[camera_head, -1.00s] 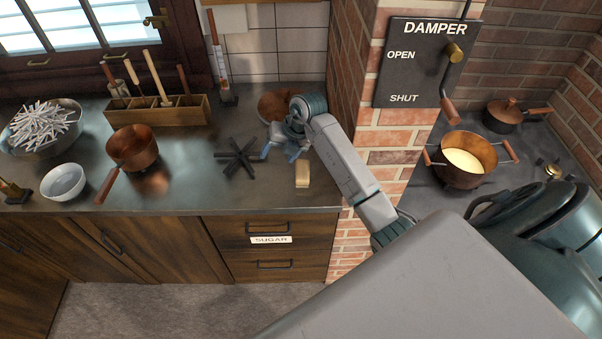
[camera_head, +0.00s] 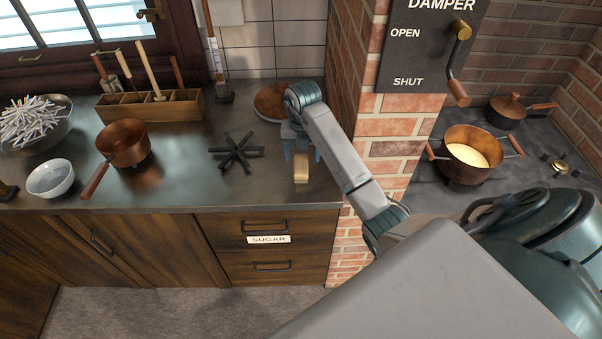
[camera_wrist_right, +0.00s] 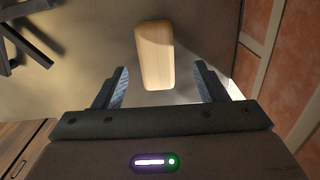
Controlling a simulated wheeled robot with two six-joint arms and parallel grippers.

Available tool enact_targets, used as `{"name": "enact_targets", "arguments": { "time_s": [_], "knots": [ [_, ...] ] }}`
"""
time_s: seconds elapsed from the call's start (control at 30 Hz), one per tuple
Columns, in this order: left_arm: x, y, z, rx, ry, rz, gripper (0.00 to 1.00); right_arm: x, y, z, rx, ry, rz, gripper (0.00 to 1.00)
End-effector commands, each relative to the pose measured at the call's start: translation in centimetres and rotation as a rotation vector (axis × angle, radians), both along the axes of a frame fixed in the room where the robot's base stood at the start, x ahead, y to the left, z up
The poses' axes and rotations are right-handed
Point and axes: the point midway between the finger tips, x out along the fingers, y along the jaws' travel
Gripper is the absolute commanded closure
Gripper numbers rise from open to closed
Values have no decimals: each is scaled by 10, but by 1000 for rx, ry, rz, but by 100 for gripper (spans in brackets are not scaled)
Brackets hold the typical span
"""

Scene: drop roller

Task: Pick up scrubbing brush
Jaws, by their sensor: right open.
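The scrubbing brush shows as a pale wooden block (camera_head: 301,168) on the dark counter, near its front edge beside the brick pillar. It also shows in the right wrist view (camera_wrist_right: 155,55), lying just beyond and between the fingertips. Its bristles are not visible. My right gripper (camera_head: 301,152) is just behind the block in the head view, pointing down at the counter. In the wrist view its two blue-grey fingers (camera_wrist_right: 161,84) are spread apart and empty, one to each side of the block's near end. My left gripper is not in view.
A black star-shaped trivet (camera_head: 236,151) lies left of the block. A round copper-brown item (camera_head: 270,102) sits behind my gripper. A copper pan (camera_head: 124,143), white bowl (camera_head: 50,179) and wooden tool rack (camera_head: 150,107) stand further left. The brick pillar (camera_head: 385,150) is close on the right.

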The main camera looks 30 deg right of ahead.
Motion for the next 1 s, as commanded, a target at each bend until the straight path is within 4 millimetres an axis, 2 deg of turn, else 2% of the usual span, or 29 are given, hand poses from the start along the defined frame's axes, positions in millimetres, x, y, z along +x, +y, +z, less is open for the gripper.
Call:
{"name": "enact_targets", "arguments": {
  "time_s": [0.17, 0.4, 0.5, 0.77, 1.0],
  "knots": [
    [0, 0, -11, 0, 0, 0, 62, 1, 1, -11, 1, -1, 0, 35],
    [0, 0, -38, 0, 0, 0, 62, 3, 3, -40, 0, 0, 0, 35],
    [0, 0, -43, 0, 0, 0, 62, 3, 3, -51, 0, 1, 0, 35],
    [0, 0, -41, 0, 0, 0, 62, 3, 3, -51, 0, 0, 0, 35],
    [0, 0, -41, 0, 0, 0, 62, 3, 3, -51, 0, 0, 0, 82]
  ]
}}
